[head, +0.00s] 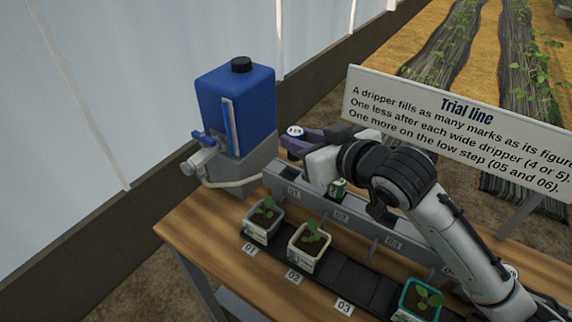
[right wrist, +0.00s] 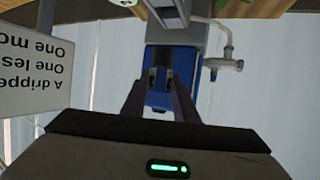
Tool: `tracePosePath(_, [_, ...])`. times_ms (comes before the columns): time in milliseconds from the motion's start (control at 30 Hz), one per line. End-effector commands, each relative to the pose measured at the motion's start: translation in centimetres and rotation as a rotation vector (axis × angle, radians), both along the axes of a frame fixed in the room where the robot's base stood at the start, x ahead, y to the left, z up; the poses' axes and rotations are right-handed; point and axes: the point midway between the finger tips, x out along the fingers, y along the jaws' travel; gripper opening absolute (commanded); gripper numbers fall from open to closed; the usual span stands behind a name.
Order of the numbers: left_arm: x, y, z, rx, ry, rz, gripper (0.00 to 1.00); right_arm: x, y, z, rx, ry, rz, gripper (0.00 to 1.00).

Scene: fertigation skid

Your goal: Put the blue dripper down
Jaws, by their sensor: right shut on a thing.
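The blue dripper (head: 295,131), with a pale marked top, is at the fingertips of my right gripper (head: 298,142). The gripper is shut on it, above and behind the left end of the grey rail (head: 285,180) and in front of the blue tank. In the right wrist view the two fingers (right wrist: 160,90) point toward the tank, and the dripper between them is dark and hard to make out. A green dripper (head: 338,188) sits on the rail near label 02, partly behind my right arm. My left gripper is not in view.
The blue tank (head: 237,100) with a tap stands at the rail's left end. Potted seedlings stand at 01 (head: 264,220) and 02 (head: 310,245); the place at 03 (head: 352,281) is empty. A teal pot (head: 420,300) stands further right. A Trial line sign (head: 460,120) stands behind.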

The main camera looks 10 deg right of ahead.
Motion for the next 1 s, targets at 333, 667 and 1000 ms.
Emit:
tracePosePath(333, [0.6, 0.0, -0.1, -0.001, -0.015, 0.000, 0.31, 0.9, 0.5, -1.9, -0.001, 0.008, 0.039, 0.05])
tracePosePath(667, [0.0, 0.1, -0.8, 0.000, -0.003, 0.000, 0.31, 0.9, 0.5, -5.9, 0.000, 0.004, 0.038, 0.05])
tracePosePath(1000, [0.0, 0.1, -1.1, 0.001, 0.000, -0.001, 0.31, 0.9, 0.5, -8.2, 0.001, 0.000, 0.039, 0.05])
